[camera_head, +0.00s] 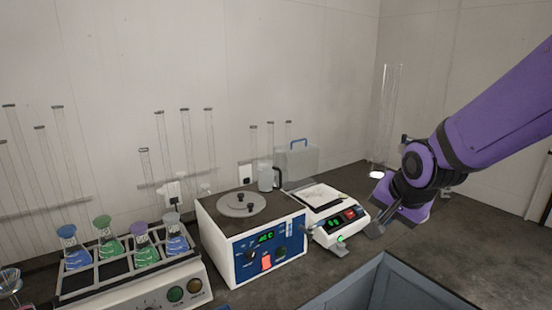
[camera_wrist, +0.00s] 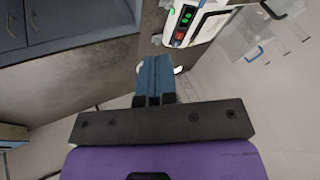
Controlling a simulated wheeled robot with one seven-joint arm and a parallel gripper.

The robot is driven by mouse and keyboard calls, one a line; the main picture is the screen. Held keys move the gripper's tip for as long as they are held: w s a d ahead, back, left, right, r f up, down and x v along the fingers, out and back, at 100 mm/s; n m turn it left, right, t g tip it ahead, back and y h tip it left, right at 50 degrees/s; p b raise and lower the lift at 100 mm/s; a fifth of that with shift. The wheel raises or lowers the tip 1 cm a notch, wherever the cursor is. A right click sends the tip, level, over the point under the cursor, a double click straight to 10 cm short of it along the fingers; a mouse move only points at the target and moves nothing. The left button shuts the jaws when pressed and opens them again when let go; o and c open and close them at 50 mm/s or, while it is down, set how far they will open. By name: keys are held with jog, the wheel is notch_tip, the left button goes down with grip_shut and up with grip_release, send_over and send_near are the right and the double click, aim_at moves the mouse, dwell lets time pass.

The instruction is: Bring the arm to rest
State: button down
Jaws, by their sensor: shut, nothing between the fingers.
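My purple arm reaches in from the upper right of the head view, and my gripper (camera_head: 374,231) hangs in the air in front of the right end of the counter, pointing down and left. In the wrist view the two fingers of my gripper (camera_wrist: 154,64) lie together, shut and empty. The small white device with a red and green display (camera_head: 340,224) is close to the left of the gripper in the head view. It also shows at the top of the wrist view (camera_wrist: 196,22).
A white box with a blue panel (camera_head: 270,252) stands left of the small device. A rack of coloured flasks (camera_head: 130,268) is farther left. A blue-grey open bin or drawer (camera_head: 365,285) is in front. The counter's right side is bare.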

jog(key=s+d+r+n, duration=0.3)
jog(key=s+d+r, duration=0.1)
jog(key=s, duration=0.5)
jog(key=s+d+r+n+g, duration=0.1)
jog(key=s+d+r+n, duration=0.3)
jog(key=s+r, duration=0.3)
jog(key=s, duration=0.3)
jog(key=shift+s+h, duration=0.3)
jog(key=shift+h, duration=0.1)
